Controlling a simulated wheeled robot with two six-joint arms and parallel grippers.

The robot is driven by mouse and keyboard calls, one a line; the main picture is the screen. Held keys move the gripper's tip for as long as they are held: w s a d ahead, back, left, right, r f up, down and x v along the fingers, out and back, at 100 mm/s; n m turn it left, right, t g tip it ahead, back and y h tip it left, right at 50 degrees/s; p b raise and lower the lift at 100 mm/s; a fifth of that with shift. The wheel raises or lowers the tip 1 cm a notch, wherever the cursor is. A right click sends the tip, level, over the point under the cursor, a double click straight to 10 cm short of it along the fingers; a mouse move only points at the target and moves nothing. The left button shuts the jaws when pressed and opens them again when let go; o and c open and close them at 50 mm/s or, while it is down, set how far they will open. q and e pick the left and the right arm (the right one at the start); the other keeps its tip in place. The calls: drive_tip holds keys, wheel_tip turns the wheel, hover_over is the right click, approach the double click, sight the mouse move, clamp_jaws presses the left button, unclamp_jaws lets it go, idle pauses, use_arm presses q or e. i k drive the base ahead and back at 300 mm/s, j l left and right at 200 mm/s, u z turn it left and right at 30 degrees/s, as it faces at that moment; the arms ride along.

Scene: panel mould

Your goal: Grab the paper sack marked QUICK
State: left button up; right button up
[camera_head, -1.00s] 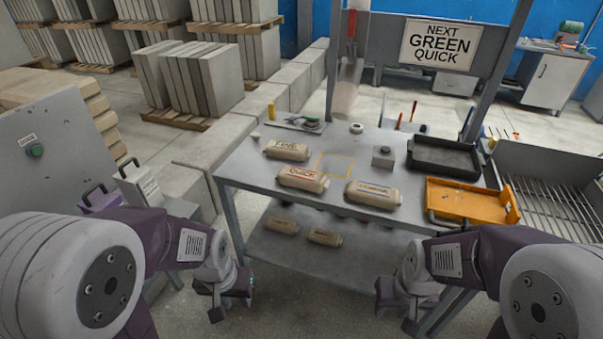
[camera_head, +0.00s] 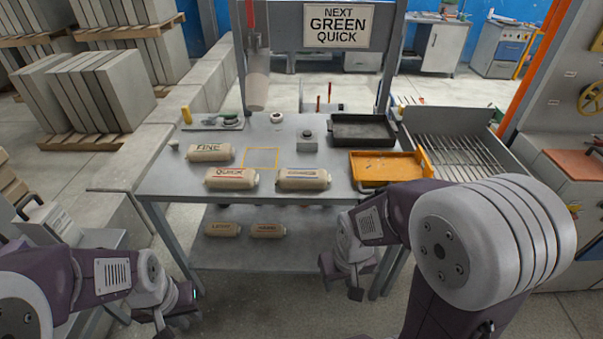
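The paper sack marked QUICK (camera_head: 232,179) lies on its side near the front edge of the grey table (camera_head: 170,183). It is tan with a reddish band and lettering. A sack marked FINE (camera_head: 211,153) lies behind it to the left. Another tan sack (camera_head: 303,179) with a bluish band lies just to its right; its word is too small to read. My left gripper (camera_head: 172,322) is low at the lower left, in front of the table and away from the sacks. My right gripper (camera_head: 340,283) is low in front of the table's right part. Neither visibly holds anything; finger openings are unclear.
A sign (camera_head: 338,25) reads NEXT GREEN QUICK. A yellow outlined square (camera_head: 262,159) is marked on the tabletop. A black tray (camera_head: 363,130) and orange tray (camera_head: 385,168) occupy the right side. More sacks (camera_head: 222,229) lie on the lower shelf. A small grey box (camera_head: 307,142) stands mid-table.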

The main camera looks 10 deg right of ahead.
sight(215, 178)
drive_tip(key=i+j, duration=0.1)
drive_tip(key=i, duration=0.45)
drive_tip(key=i+j+u, duration=0.1)
drive_tip(key=i, duration=0.45)
